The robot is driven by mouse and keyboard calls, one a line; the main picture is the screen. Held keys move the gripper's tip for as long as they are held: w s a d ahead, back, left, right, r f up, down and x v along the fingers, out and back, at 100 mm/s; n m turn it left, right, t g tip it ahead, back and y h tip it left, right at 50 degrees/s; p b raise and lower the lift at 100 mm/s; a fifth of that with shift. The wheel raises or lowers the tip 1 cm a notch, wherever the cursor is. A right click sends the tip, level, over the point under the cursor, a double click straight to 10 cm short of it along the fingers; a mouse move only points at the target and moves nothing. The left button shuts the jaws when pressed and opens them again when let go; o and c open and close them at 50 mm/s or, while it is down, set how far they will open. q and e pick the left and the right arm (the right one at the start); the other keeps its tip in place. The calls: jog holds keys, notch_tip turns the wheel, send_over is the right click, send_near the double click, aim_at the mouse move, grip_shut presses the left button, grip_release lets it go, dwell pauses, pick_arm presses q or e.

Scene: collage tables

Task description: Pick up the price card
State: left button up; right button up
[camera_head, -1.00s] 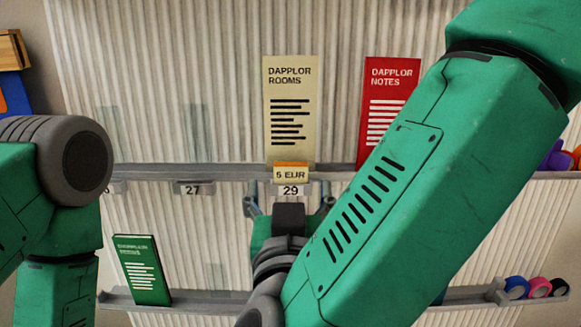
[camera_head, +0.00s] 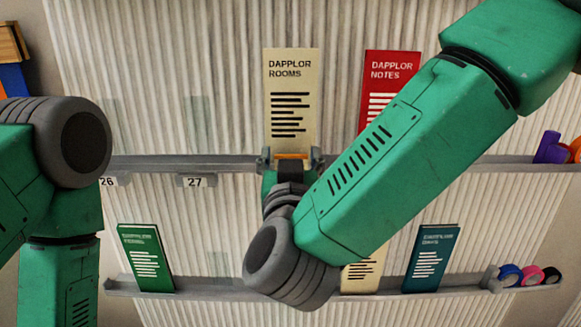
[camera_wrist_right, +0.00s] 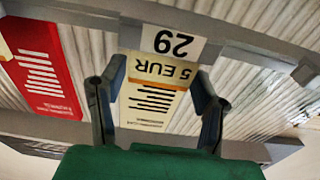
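The price card, a small cream card reading "5 EUR" with an orange edge, shows upside down in the right wrist view (camera_wrist_right: 160,68). It sits at the shelf's front edge, above the number 29 label (camera_wrist_right: 173,43). In the head view only its orange edge (camera_head: 291,156) shows; the rest is behind my right gripper (camera_head: 291,160). In the wrist view the right gripper's fingers (camera_wrist_right: 160,80) are apart, one on each side of the card. I cannot tell whether they touch it. My left arm is at the left of the head view; its gripper is out of frame.
A cream "Dapplor Rooms" booklet (camera_head: 291,95) stands right behind the card. A red booklet (camera_head: 388,85) stands to its right on the upper shelf (camera_head: 230,163). The lower shelf (camera_head: 215,294) holds green (camera_head: 146,262) and teal (camera_head: 431,262) booklets and several coloured rolls (camera_head: 532,275).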

jog(key=c, duration=0.3)
jog(key=shift+r, duration=0.1)
